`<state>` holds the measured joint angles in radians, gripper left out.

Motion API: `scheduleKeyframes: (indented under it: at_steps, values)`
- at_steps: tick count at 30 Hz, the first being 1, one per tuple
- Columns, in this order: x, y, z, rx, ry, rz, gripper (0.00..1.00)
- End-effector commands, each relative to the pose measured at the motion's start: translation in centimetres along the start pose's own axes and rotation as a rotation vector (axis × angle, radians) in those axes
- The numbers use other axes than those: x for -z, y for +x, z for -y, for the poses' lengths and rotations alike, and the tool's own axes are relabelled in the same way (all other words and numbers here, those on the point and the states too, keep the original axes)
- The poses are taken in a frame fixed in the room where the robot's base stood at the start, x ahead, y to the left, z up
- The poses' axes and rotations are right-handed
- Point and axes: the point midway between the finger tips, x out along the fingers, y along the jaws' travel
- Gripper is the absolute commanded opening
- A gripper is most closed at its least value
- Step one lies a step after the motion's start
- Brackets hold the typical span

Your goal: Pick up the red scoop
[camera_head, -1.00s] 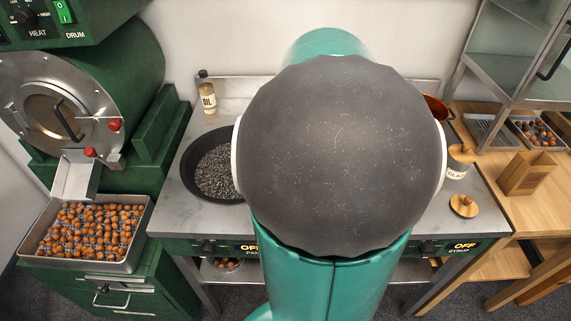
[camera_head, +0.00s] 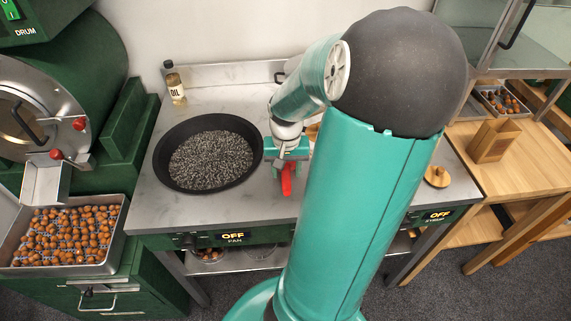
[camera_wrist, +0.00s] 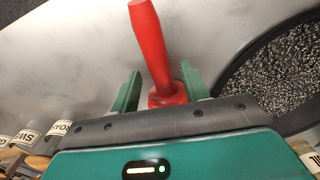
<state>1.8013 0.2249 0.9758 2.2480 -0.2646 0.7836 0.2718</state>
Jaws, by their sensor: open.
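The red scoop (camera_head: 287,180) shows in the head view as a small red part just below my gripper, on the grey counter right of the black pan. In the wrist view its red handle (camera_wrist: 151,45) points up the picture, and its wider red base (camera_wrist: 167,94) lies between my gripper's two green fingers. My gripper (camera_head: 287,150) is open, with one finger on each side of the scoop; in the wrist view the fingertips (camera_wrist: 158,84) stand apart from the red part. The rest of the scoop is hidden behind the gripper body.
The black pan (camera_head: 161,164) of dark grains stands close left of my gripper. An oil bottle (camera_head: 174,84) stands behind it. A steel tray (camera_head: 125,215) of chestnuts is at left. A round wooden lid (camera_head: 437,176) lies at the counter's right. Labelled jars (camera_wrist: 60,128) show in the wrist view.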

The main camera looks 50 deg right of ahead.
Motion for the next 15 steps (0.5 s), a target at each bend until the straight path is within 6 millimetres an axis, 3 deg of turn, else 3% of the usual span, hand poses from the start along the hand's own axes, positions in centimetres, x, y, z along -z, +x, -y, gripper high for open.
scheduleKeyframes:
  at_steps: [4,12,15]
  values:
    - [-0.04,1.31,0.05,0.001,-0.001,0.001,0.45]
    - [0.00,1.50,0.04,0.000,-0.001,-0.001,0.45]
    - [0.00,1.49,0.04,0.000,-0.001,-0.001,0.26]
